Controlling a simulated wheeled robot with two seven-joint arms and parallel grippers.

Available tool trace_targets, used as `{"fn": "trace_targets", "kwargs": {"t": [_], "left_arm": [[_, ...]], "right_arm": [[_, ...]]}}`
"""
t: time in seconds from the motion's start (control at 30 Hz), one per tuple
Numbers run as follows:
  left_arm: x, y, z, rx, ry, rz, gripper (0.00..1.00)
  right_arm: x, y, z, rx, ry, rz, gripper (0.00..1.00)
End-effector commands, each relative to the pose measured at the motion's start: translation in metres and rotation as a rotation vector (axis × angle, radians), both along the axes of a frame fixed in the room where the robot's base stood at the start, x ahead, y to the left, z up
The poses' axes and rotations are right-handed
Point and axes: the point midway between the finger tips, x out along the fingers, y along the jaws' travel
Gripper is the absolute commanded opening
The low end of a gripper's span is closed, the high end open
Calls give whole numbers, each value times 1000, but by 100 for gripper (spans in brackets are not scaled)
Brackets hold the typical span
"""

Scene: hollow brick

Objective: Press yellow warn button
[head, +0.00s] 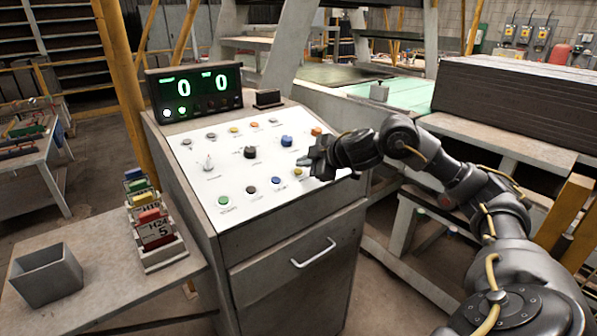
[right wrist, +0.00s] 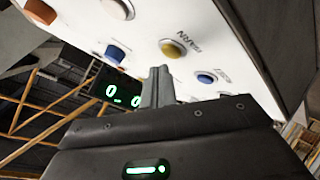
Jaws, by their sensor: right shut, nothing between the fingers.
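The yellow warn button (head: 298,172) is on the white panel (head: 215,150) of the control desk, near the panel's right side, partly beside my right gripper. In the right wrist view the yellow button (right wrist: 173,48) stands out with the label WARN next to it. My right gripper (head: 303,160) is over the right part of the panel, its fingers shut and empty. In the right wrist view its fingertips (right wrist: 159,72) are just below the yellow button in the picture; a gap seems to show, but I cannot tell its depth. My left gripper is not in view.
A blue button (right wrist: 207,78) is close to the warn button, and a larger blue button (head: 287,141) and an orange one (head: 316,131) are near my gripper. A display (head: 195,92) showing two zeros stands behind the panel. A side table (head: 110,290) is at left.

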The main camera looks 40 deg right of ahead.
Motion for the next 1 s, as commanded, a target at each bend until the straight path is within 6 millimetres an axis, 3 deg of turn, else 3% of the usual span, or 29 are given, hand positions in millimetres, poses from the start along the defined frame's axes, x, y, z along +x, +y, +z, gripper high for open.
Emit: {"fn": "trace_targets", "kwargs": {"t": [1.0], "left_arm": [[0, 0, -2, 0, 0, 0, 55]], "right_arm": [[2, 0, -8, 1, 0, 0, 0]]}}
